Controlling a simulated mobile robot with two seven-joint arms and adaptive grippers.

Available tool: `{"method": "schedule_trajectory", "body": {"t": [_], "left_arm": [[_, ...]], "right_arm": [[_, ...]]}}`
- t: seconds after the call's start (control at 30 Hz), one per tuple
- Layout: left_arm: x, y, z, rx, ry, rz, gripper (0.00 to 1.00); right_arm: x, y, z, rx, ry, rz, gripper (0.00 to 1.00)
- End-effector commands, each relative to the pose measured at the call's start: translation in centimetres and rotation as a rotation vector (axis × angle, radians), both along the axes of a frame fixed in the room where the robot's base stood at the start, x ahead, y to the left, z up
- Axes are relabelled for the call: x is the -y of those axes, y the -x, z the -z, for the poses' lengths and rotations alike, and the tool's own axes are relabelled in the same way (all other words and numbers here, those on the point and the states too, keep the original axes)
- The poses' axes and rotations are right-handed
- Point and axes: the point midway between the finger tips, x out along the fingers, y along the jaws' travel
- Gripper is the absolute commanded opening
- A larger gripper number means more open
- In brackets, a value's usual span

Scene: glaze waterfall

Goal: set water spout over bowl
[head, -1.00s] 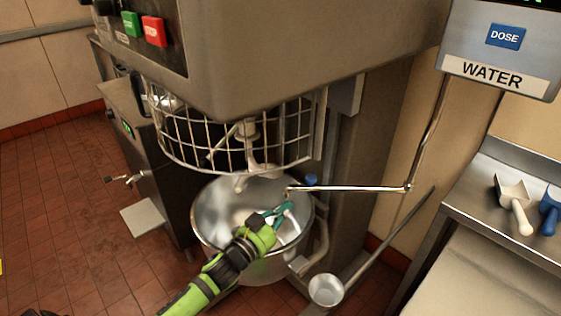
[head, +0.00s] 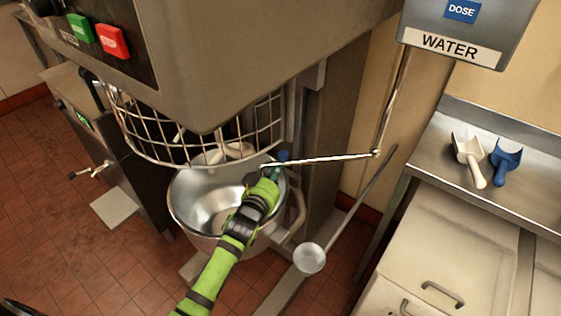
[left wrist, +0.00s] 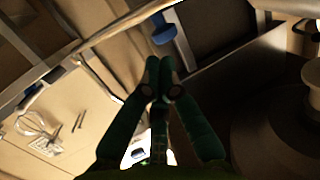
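The water spout (head: 325,160) is a thin metal pipe that runs left from its elbow below the WATER box. Its tip appears at the back right part of the steel bowl (head: 190,205); its exact height above the rim is unclear. A blue knob (head: 283,156) sits by the tip. My left gripper (head: 272,172) is right by the spout tip, over the bowl's right side. In the left wrist view its green fingertips (left wrist: 159,66) are together with nothing visible between them. The blue knob (left wrist: 163,30) and the pipe (left wrist: 120,27) lie just beyond them. My right gripper is not in view.
The mixer's wire guard (head: 190,130) hangs over the bowl, close to my gripper. A white scoop (head: 470,160) and a blue scoop (head: 506,160) lie on the steel counter (head: 430,150). Tiled floor is open at left.

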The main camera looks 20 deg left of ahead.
Motion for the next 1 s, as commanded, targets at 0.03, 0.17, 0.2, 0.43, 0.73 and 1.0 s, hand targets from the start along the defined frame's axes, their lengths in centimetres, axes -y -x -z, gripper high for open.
{"method": "schedule_trajectory", "body": {"t": [0.03, 0.17, 0.2, 0.43, 0.73, 1.0], "left_arm": [[0.1, -0.9, -0.1, 0.002, 0.0, 0.001, 0.0], [0.2, -2.5, 0.2, 0.001, 0.001, 0.001, 0.0], [0.2, -2.9, 0.3, 0.001, 0.001, 0.001, 0.0], [0.2, -4.0, 0.6, 0.001, 0.001, 0.001, 0.0], [0.2, -4.0, 0.6, 0.001, 0.0, 0.001, 0.0], [-1.4, -6.9, 0.9, 0.004, -0.003, -0.001, 0.0]], "right_arm": [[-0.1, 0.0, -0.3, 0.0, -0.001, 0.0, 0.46], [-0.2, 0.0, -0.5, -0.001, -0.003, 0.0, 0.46], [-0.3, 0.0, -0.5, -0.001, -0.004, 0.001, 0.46], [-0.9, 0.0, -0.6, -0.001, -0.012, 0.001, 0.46], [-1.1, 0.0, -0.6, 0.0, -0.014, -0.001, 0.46], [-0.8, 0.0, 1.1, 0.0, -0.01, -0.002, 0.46]]}}
